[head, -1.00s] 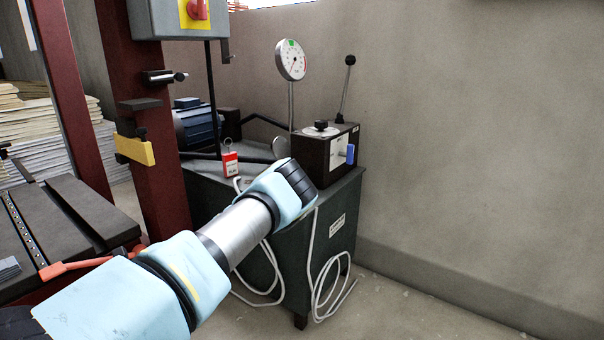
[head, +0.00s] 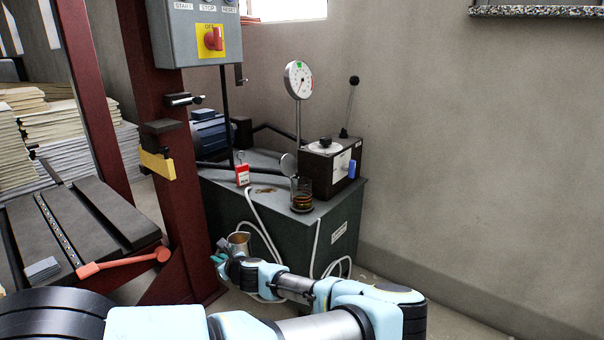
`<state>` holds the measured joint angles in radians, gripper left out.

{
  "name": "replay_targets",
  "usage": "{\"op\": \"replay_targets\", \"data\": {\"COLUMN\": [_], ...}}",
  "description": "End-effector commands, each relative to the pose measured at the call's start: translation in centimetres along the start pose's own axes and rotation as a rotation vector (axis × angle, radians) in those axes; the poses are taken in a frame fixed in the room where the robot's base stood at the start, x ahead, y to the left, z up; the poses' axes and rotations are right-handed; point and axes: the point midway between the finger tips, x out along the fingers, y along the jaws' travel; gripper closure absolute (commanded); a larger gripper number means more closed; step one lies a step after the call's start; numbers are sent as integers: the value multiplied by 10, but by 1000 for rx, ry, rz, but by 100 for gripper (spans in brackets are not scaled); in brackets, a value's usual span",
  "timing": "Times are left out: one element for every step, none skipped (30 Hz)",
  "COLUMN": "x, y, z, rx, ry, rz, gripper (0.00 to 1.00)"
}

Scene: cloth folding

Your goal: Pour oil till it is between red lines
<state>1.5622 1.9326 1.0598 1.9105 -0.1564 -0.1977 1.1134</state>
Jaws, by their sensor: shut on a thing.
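A clear glass cylinder (head: 302,196) with dark amber oil in its lower part stands upright on top of the green cabinet (head: 290,238), near the front edge. The red lines cannot be made out at this size. My gripper (head: 222,252) is low in front of the cabinet, left of and below the glass. It is shut on a small metal jug (head: 239,242), which looks roughly upright. The jug's contents cannot be told. My wrist hides part of the cabinet's lower front.
A brown stain (head: 265,190) lies on the cabinet top. A black pump box (head: 330,168) with a lever, a gauge (head: 298,80) and a red tag (head: 242,175) are close to the glass. A dark red post (head: 185,215) stands just left of the jug.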

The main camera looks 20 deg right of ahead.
Motion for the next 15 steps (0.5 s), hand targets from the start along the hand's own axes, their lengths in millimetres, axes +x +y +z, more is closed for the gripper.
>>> {"op": "replay_targets", "data": {"x": [-10,-14,-19,-23,-28,-34,-40,-45,-52,-57,-62,-69,-74,-78,-84], "y": [-16,-23,-32,-38,-46,-56,-64,-72,-82,-88,-95,-104,-109,-115,-122], "z": [13,16,20,24,28,34,40,45,51,55,60,65,69,73,78], "rx": [-13,-21,-32,-39,-48,-58,-67,-74,-82,-86,-91,-96,-100,-101,-106], "ry": [-2,-3,-4,-6,-7,-9,-10,-12,-13,-14,-16,-17,-18,-19,-20], "rz": [11,23,36,46,56,69,77,85,96,103,108,114,118,122,126], "gripper": [100,100,100,100,100,100,100,100,100,100,100,100,100,100,100]}}
